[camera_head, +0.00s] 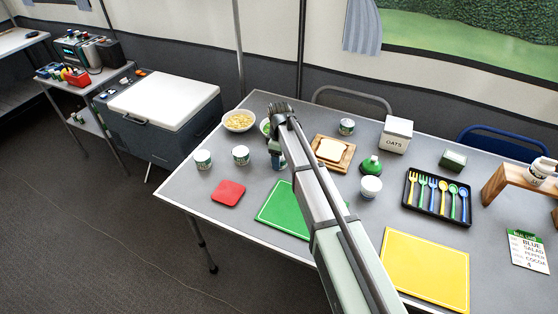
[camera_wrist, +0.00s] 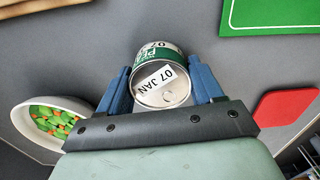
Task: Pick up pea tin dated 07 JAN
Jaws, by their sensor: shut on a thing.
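The pea tin (camera_wrist: 163,88) is white and green. In the head view my gripper (camera_head: 276,148) points down over the table, and the held tin (camera_head: 280,163) shows only in part beside my arm. Whether the tin touches the table is unclear.
Two similar tins, one (camera_head: 203,159) and another (camera_head: 241,155), stand to the left; a third (camera_head: 347,126) stands behind. A peas-and-carrots bowl (camera_wrist: 50,122) is close by. A pasta bowl (camera_head: 238,121), red mat (camera_head: 228,193), green mat (camera_head: 283,211) and bread board (camera_head: 333,166) surround the spot.

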